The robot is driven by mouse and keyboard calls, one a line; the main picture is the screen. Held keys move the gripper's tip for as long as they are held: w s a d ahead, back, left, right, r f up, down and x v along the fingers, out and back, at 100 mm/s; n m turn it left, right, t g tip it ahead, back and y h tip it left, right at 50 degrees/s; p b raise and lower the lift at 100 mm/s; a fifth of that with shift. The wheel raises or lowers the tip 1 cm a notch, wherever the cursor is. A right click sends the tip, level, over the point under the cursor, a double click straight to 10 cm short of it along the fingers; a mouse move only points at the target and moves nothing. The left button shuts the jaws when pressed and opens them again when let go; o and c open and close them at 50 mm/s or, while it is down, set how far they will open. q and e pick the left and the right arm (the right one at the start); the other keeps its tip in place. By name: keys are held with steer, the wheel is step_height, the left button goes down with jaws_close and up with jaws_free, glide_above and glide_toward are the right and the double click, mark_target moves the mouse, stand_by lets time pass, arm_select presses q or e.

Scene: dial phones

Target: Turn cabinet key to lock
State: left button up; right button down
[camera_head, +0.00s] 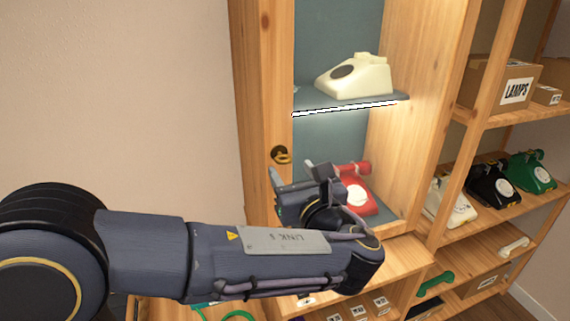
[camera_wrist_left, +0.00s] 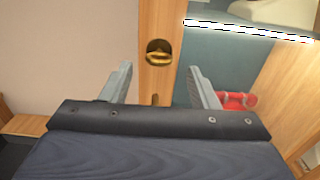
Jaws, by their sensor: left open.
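The brass lock with its key (camera_head: 281,155) sits on the wooden front frame of the cabinet (camera_head: 262,100). It also shows in the left wrist view (camera_wrist_left: 158,52), with a small brass piece (camera_wrist_left: 155,98) lower on the same post. My left gripper (camera_head: 290,168) is open and empty, just below and in front of the lock. In the left wrist view my left gripper (camera_wrist_left: 160,70) has one finger on each side of the post, with the lock beyond and between the fingertips. I see no contact. My right gripper is not in view.
A cream phone (camera_head: 357,76) stands on the lit cabinet shelf (camera_head: 350,101). A red phone (camera_head: 365,207) stands below, partly hidden by my left gripper. More phones, including a black one (camera_head: 492,187), and boxes fill the shelves at right. The wall (camera_head: 120,90) at left is bare.

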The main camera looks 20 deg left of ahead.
mark_target(286, 163)
arm_select(q)
steer(key=x, duration=0.4)
steer(key=shift+w+a, duration=0.1)
